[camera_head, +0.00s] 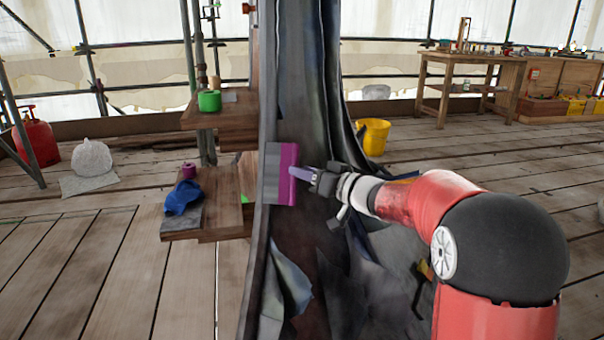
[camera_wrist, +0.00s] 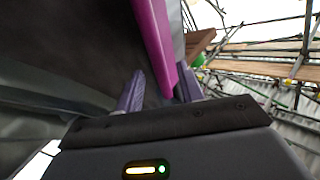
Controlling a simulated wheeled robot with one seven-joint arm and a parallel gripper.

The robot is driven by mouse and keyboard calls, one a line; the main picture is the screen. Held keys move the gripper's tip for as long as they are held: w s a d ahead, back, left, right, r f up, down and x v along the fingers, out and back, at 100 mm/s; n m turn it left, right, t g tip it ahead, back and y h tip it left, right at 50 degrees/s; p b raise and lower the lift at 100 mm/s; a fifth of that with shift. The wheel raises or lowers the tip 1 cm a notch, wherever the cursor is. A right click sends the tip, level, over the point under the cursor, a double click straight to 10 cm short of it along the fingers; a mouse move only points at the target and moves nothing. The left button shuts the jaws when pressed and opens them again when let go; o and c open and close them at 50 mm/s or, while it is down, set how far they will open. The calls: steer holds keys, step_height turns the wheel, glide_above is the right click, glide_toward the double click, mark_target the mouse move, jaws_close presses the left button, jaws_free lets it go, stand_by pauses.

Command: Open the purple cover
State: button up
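The purple cover (camera_head: 288,172) is an upright magenta panel beside a grey face, on the side of the tall dark spire. In the wrist view the cover (camera_wrist: 155,38) is a long magenta edge running down between my fingers, close to the right finger. My gripper (camera_head: 302,173) is at the right side of the cover in the head view. In the wrist view my gripper (camera_wrist: 160,90) has its two purple fingers apart, with a gap between the left finger and the cover. I cannot tell if the right finger touches it.
The dark spire (camera_head: 315,80) with torn, peeling sheets at its foot stands around the cover. Wooden shelves to the left hold a green tape roll (camera_head: 209,101) and a blue cloth (camera_head: 183,198). A yellow bucket (camera_head: 373,137) stands behind. The plank floor at left is mostly clear.

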steer(key=shift+w+a, duration=0.45)
steer(key=shift+a, duration=0.05)
jaws_close()
